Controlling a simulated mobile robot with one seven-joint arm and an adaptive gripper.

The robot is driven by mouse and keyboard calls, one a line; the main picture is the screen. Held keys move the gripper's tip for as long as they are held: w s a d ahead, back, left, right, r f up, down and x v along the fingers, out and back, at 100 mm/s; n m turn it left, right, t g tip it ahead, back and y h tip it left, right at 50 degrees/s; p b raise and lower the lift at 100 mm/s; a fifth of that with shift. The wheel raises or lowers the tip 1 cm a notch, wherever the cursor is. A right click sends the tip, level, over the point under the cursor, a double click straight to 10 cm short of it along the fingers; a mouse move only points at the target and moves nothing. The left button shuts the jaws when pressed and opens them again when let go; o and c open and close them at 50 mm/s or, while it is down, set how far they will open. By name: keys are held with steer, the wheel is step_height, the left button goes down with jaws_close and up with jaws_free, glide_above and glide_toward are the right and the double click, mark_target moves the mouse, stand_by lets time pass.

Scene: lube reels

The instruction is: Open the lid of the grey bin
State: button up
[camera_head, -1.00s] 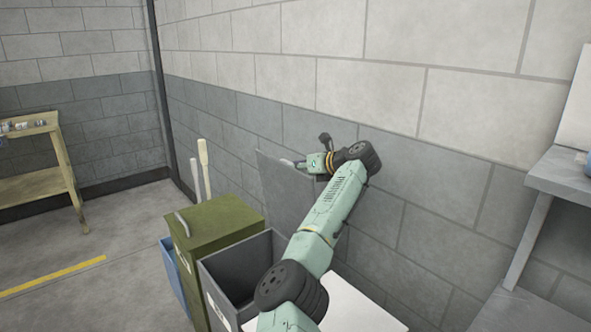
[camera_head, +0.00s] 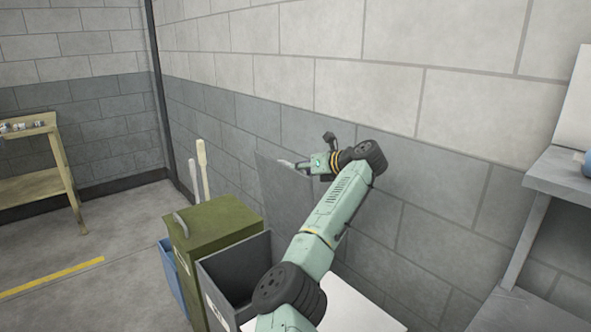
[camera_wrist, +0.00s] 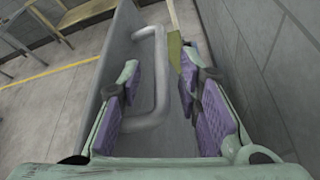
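The grey bin (camera_head: 233,269) has its grey lid (camera_head: 283,200) raised, standing steeply near the wall, so the bin's dark inside shows. My gripper (camera_head: 284,163) is at the lid's upper part, its fingers small in the head view. In the wrist view, my gripper (camera_wrist: 165,100) is open, with purple-padded fingers well apart. The lid (camera_wrist: 118,50) runs along the left, and its curved grey handle (camera_wrist: 160,75) lies between the fingers, with a gap to the right finger. I cannot tell whether the left finger touches it. My arm hides part of the bin.
A green bin (camera_head: 215,226) with a closed lid stands left of the grey bin, with a blue bin (camera_head: 174,272) beyond it. The block wall (camera_head: 420,160) is close behind the lid. A shelf (camera_head: 560,180) stands at right, a yellow table (camera_head: 35,185) at far left.

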steer(key=v, duration=1)
